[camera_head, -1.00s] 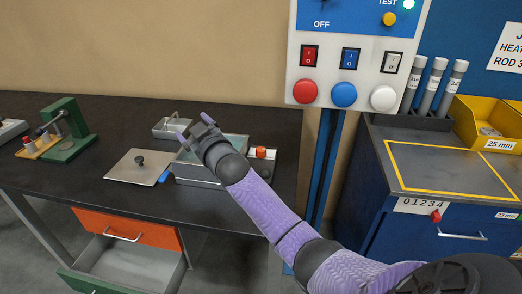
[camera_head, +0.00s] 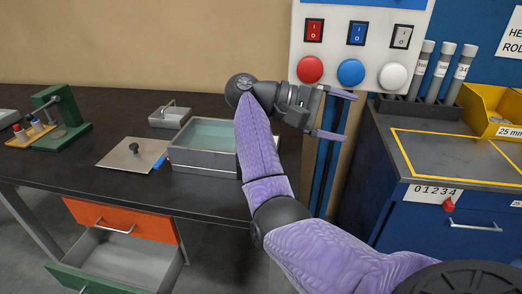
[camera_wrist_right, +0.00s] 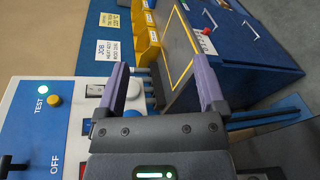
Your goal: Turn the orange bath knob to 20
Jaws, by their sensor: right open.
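The bath (camera_head: 207,134) is a grey metal box with pale liquid in it, on the dark bench in the head view. Its orange knob, at the bath's right end, is hidden behind my right arm now. My right gripper (camera_head: 336,115) is open and empty, in front of the blue post below the control panel and to the right of the bath. In the right wrist view its two purple fingers (camera_wrist_right: 160,90) are spread apart with nothing between them. My left gripper is not in view.
A flat lid (camera_head: 118,154) with a black knob lies left of the bath. The control panel (camera_head: 365,18) with red, blue and white buttons is just above my right gripper. A blue cabinet (camera_head: 400,225) stands right. An open drawer (camera_head: 125,262) juts out below the bench.

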